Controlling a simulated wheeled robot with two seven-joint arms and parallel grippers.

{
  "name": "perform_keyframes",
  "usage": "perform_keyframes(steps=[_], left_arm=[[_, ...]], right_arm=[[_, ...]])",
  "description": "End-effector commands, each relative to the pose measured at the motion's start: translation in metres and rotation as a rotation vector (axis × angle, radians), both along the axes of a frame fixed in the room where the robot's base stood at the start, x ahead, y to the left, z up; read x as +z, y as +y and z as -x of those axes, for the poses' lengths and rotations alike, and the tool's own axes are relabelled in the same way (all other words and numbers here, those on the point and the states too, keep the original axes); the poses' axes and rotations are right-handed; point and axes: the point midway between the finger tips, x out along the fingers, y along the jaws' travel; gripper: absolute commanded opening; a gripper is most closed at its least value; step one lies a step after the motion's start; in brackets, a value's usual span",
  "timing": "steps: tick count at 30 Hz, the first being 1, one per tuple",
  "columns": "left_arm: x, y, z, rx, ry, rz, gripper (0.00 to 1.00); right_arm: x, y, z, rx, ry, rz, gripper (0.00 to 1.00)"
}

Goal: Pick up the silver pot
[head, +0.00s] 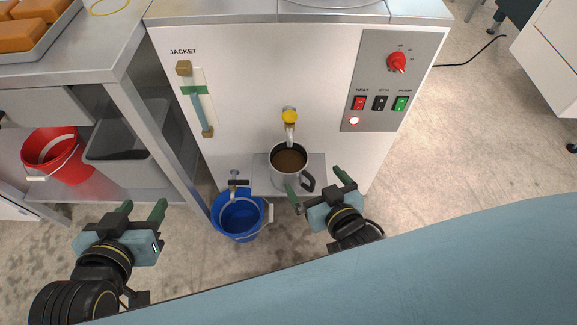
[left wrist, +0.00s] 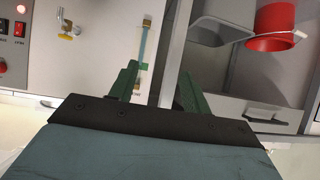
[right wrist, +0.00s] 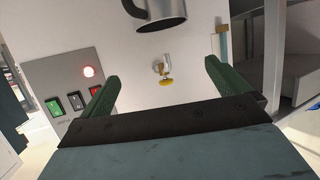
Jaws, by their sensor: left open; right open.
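The silver pot (head: 272,165) stands upright on a small shelf under the yellow-handled tap (head: 290,117), filled with brown liquid. Its black handle points to the lower right. It also shows in the right wrist view (right wrist: 172,20), cut by the top edge. My right gripper (head: 318,184) is open at the pot's handle side, its green fingers near the handle; I cannot tell if they touch it. In the right wrist view, nothing is between the fingers (right wrist: 160,82). My left gripper (head: 142,209) is open and empty at the lower left, well away from the pot.
The white machine (head: 250,70) has a switch panel (head: 372,120) on its right. A blue bucket (head: 241,218) stands on the floor below and left of the pot. A grey bin (head: 125,155) and red bucket (head: 75,165) sit on the left shelf. Open floor lies right.

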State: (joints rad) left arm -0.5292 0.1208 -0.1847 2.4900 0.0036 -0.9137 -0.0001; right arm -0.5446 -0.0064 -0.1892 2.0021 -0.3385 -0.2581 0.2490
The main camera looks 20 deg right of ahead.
Motion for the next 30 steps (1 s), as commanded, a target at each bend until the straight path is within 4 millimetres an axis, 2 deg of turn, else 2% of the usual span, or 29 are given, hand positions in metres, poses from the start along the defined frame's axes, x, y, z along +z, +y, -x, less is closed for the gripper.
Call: perform_keyframes(steps=[1,3,8,19,30], left_arm=[[-0.003,0.002,0.003,0.003,0.029,-0.007,0.48],[-0.007,0.003,0.006,0.005,0.056,-0.014,0.48],[-0.003,0.001,0.001,0.001,0.014,-0.003,0.48],[0.051,-0.019,-0.025,-0.027,-0.345,0.097,0.48],[0.108,-0.03,-0.027,-0.049,-0.678,0.196,0.48]], right_arm=[[-0.014,0.003,0.005,0.001,0.018,0.001,1.0],[-0.027,0.007,0.01,0.004,0.031,0.002,1.0],[-0.04,0.01,0.006,0.008,0.036,0.003,1.0],[-0.054,0.014,-0.028,0.009,0.036,0.004,1.0],[-0.065,0.017,-0.057,0.007,0.037,0.003,1.0]])
